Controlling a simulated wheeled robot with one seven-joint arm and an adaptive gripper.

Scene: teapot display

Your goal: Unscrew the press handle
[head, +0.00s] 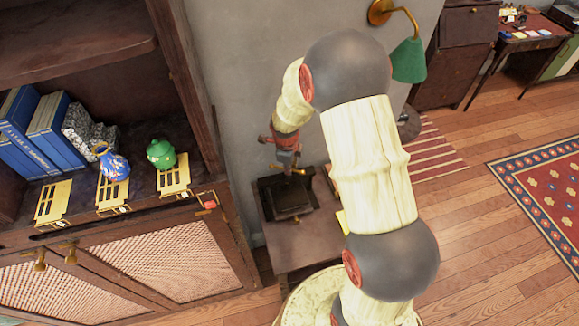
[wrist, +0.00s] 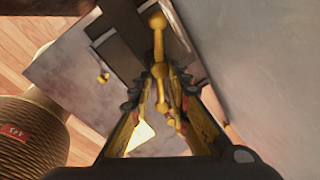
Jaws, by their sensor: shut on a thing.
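The press (head: 285,197) is a dark, boxy device on a small table beside the cabinet. Its brass press handle (wrist: 158,40) is a bar with rounded knobs, seen from above in the wrist view. A small part of the handle (head: 298,171) shows under my gripper in the head view. My gripper (wrist: 159,82) points down over the press and is shut on the handle, with one finger on each side of the bar. In the head view my gripper (head: 287,158) partly covers the top of the press.
A cabinet (head: 130,190) on the left holds blue books (head: 45,135), a blue vase (head: 113,163), a green teapot (head: 161,153) and several brass plates. The wall (head: 245,95) is close behind the press table (head: 310,245). Open wooden floor (head: 480,200) lies to the right.

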